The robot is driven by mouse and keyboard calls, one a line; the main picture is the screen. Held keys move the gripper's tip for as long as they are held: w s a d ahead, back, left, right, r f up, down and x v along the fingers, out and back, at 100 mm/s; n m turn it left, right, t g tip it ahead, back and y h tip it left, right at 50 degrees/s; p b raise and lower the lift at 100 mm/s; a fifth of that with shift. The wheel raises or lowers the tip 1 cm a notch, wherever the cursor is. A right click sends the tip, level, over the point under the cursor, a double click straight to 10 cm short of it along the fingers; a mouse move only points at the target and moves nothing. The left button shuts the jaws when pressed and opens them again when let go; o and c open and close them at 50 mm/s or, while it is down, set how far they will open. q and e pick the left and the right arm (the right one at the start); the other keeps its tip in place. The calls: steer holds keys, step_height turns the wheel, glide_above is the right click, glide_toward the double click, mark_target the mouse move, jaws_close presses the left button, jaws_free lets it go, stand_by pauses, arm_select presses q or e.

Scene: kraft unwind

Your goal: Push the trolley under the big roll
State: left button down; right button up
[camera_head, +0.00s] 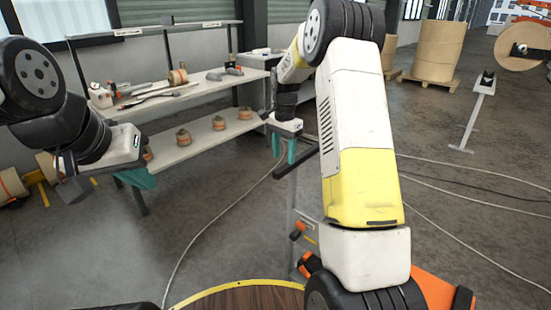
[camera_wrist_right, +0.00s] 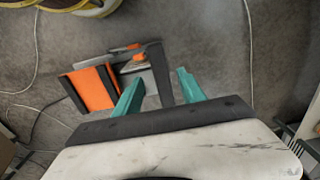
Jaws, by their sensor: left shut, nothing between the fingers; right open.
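What looks like the trolley (camera_head: 435,288) shows as orange and dark parts low in the head view, largely hidden behind my right arm. A dark bar (camera_head: 306,162) on a grey post rises beside it. The orange and dark body also shows in the right wrist view (camera_wrist_right: 95,88). My right gripper (camera_head: 285,150) is open by the bar; in the right wrist view its teal fingers (camera_wrist_right: 157,88) have the bar's dark end between them in the picture; contact cannot be told. My left gripper (camera_head: 140,180) is shut and empty at the left. The big roll (camera_head: 520,45) is at the far upper right.
A grey shelf unit (camera_head: 190,88) with tools and small rolls stands behind the grippers. Brown rolls (camera_head: 437,50) stand on pallets at the back. A post on a foot (camera_head: 472,115) stands at the right. Cables (camera_head: 470,190) cross the otherwise open floor.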

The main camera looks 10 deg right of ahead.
mark_target(283, 167)
step_height(283, 167, down, 5)
steer(key=shift+r, duration=0.1)
steer(key=shift+c, duration=0.2)
jaws_close()
stand_by(1.4)
